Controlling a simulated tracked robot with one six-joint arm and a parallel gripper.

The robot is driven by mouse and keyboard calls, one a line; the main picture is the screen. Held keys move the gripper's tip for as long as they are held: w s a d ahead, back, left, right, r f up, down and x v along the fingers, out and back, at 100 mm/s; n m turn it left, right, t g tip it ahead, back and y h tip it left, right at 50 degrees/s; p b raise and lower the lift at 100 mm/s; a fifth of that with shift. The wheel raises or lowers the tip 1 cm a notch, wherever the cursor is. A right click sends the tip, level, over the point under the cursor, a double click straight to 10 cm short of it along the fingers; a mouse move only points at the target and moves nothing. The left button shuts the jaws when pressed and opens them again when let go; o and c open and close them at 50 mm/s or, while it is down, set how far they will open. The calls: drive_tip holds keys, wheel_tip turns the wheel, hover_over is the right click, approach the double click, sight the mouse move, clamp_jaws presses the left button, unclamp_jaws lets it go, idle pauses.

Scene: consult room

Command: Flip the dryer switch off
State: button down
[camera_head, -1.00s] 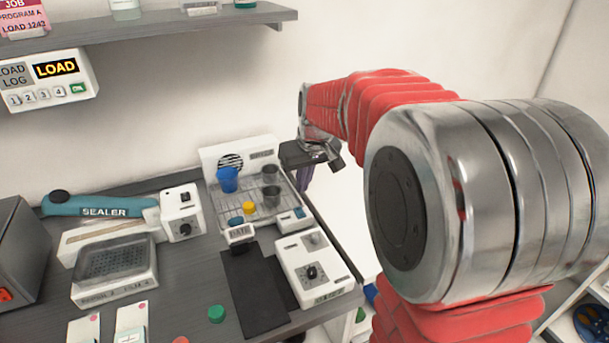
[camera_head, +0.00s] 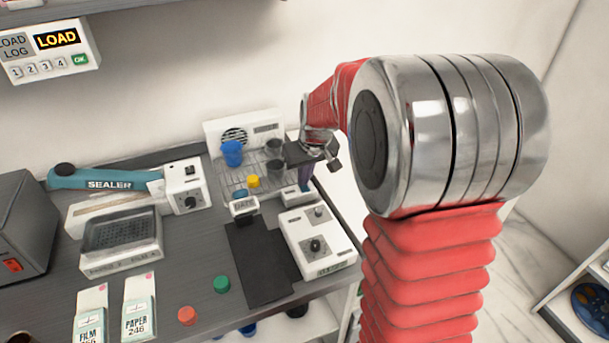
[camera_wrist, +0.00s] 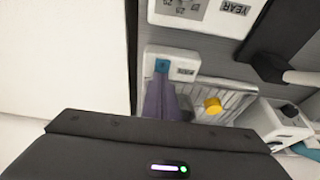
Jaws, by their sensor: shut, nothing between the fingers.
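The dryer is a white unit with a round vent (camera_head: 232,133) and a wire rack in front of it, at the back of the bench. A small white switch box (camera_head: 289,197) stands at the rack's front right corner. In the wrist view, the same box (camera_wrist: 185,66) carries a blue switch (camera_wrist: 162,66) at its left end. My gripper (camera_head: 305,184) is shut and empty, pointing down at the box's right end. In the wrist view its purple fingers (camera_wrist: 164,84) reach just below the blue switch. I cannot tell whether they touch it.
Blue (camera_head: 232,153) and grey cups (camera_head: 275,169) and a yellow cap (camera_head: 253,182) are on the rack, left of my gripper. A white dial box (camera_head: 318,243) and a black mat (camera_head: 260,265) lie in front. The bench's right edge is close.

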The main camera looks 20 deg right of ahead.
drive_tip(key=shift+d+f, duration=0.1)
drive_tip(key=shift+d, duration=0.1)
drive_tip(key=shift+a, duration=0.25)
drive_tip(key=shift+s+f, duration=0.1)
drive_tip(key=shift+s, duration=0.75)
drive_tip(key=shift+r, duration=0.5)
drive_tip(key=v, duration=1.3)
drive_tip(key=shift+w, duration=0.25)
